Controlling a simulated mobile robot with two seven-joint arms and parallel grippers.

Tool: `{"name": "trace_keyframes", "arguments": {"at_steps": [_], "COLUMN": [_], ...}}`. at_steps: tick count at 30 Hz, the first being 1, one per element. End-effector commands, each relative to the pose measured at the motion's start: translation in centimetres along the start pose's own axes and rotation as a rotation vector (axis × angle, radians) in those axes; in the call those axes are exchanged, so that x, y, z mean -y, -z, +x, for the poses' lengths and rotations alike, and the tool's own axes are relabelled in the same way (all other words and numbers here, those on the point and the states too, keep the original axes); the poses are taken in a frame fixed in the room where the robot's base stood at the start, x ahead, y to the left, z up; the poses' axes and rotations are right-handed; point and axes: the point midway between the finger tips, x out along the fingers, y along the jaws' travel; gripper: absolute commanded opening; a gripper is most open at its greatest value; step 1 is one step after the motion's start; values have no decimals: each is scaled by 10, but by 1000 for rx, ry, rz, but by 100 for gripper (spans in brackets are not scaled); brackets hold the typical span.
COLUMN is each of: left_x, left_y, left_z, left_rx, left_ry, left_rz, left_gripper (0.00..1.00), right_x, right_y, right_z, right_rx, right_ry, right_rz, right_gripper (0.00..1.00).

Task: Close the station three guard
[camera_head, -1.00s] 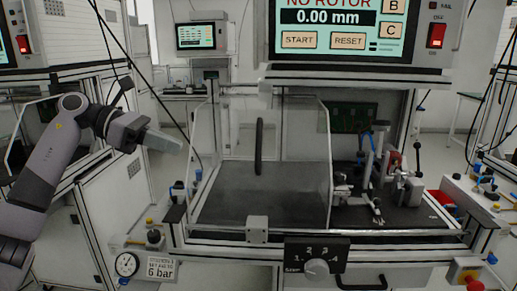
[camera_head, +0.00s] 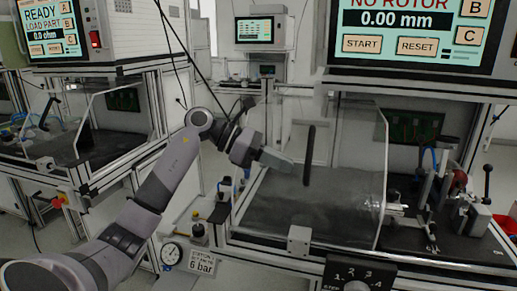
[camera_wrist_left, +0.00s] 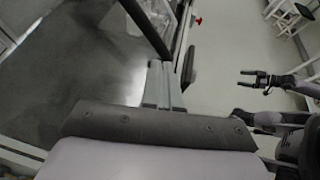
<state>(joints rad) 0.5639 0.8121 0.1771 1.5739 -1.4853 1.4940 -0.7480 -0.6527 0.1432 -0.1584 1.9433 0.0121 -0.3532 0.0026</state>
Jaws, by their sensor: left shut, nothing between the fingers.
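The guard (camera_head: 350,190) is a clear panel with a black upright handle (camera_head: 309,155), at the left part of the station under the "NO ROTOR" screen. The right part of that station's bed, with its fixture (camera_head: 450,200), is uncovered. My left gripper (camera_head: 290,165) is shut and empty, just left of the handle in the head view. In the left wrist view its fingers (camera_wrist_left: 165,85) point toward the dark handle bar (camera_wrist_left: 146,28); I cannot tell whether they touch it. My right gripper (camera_wrist_left: 252,79) shows in the left wrist view, open and apart from the station.
A selector knob (camera_head: 357,287) sits on the station front. A gauge (camera_head: 171,254) and a "6 bar" sign (camera_head: 202,262) are at its lower left. Another guarded station (camera_head: 85,140) stands to the left. Open floor (camera_wrist_left: 218,65) shows beside the station in the wrist view.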

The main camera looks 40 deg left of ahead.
Motion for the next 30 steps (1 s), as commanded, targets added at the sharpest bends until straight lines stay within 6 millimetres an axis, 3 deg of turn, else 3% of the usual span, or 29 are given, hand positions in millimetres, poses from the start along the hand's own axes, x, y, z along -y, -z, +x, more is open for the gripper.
{"name": "trace_keyframes", "arguments": {"at_steps": [6,22,26,30], "left_x": [0,1,3,8], "left_y": [-6,-8,-15,-27], "left_z": [17,23,37,63], "left_rx": [1,0,1,1], "left_ry": [0,1,2,3], "left_rz": [0,1,3,4], "left_gripper": [0,0,0,0], "right_x": [0,1,1,1], "right_y": [8,10,12,14], "right_z": [-4,-4,-5,-6], "right_rx": [-6,-9,-10,-10], "right_ry": [-1,0,0,1], "right_rz": [2,5,5,5], "right_gripper": [84,84,84,84]}}
